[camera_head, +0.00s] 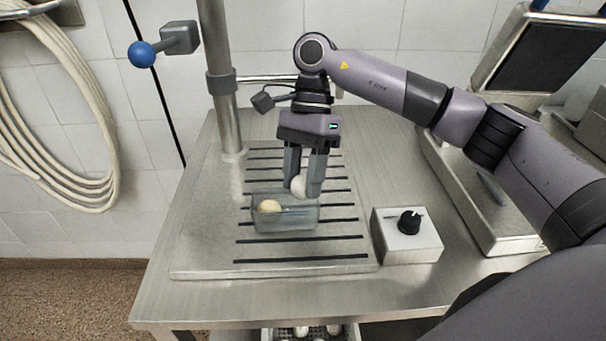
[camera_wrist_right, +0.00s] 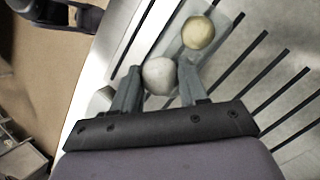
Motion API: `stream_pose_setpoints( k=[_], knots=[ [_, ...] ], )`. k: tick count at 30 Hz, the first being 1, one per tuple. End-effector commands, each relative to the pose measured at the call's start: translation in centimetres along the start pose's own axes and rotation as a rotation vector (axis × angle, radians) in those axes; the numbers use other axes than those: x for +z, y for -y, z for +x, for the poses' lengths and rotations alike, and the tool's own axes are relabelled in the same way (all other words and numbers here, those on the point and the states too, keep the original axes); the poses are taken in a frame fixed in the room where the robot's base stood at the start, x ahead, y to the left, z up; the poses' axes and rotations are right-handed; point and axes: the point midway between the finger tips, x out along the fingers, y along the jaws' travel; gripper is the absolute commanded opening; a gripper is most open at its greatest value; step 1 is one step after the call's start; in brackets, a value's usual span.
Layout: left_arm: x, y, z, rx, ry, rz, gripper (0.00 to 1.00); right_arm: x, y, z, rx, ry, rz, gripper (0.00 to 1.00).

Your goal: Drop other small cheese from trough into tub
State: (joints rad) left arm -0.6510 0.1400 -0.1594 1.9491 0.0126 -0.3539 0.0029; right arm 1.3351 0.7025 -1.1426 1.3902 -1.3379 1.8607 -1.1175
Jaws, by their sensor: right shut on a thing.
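A small white round cheese (camera_head: 299,187) is held between the fingers of my right gripper (camera_head: 304,186), which is shut on it. It also shows between the fingertips in the right wrist view (camera_wrist_right: 158,75). The gripper points down over the right back part of a clear rectangular tub (camera_head: 285,223). The held cheese is at about the tub's rim; I cannot tell whether it touches the tub. A yellowish round cheese (camera_head: 269,206) lies inside the tub at the left, and it shows in the right wrist view (camera_wrist_right: 198,32). My left gripper is not in view.
The tub stands on a slotted steel plate (camera_head: 205,250) on a metal table. A control box with a black knob (camera_head: 407,248) is to the right. A steel post (camera_head: 221,100) rises behind. A container with white things (camera_head: 300,333) shows below the table's front edge.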

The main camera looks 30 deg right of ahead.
Motion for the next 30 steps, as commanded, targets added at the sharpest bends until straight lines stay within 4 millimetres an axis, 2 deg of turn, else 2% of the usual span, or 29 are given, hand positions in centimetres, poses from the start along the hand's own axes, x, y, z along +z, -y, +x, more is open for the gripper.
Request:
stream_pose_setpoints(
  k=[11, 12, 14, 20, 21, 23, 30],
  knots=[
    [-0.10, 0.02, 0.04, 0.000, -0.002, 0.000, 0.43, 0.01, 0.00, -0.01, 0.000, 0.000, 0.000, 0.14],
    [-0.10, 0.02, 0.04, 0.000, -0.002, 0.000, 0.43, 0.01, 0.00, -0.01, 0.000, 0.000, 0.000, 0.53],
    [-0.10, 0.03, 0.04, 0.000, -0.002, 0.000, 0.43, 0.02, 0.00, -0.01, 0.000, 0.000, 0.000, 0.72],
    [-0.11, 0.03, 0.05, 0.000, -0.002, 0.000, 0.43, 0.01, 0.00, -0.01, 0.000, 0.000, 0.000, 0.73],
    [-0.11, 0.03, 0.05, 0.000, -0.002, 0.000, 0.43, 0.00, 0.00, 0.00, 0.000, 0.000, 0.000, 0.79],
    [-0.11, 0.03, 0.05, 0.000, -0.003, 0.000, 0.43, 0.00, 0.00, 0.00, 0.000, 0.000, 0.000, 0.98],
    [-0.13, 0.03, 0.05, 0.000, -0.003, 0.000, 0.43, 0.00, 0.00, 0.00, 0.000, 0.000, 0.000, 0.98]
  ],
)
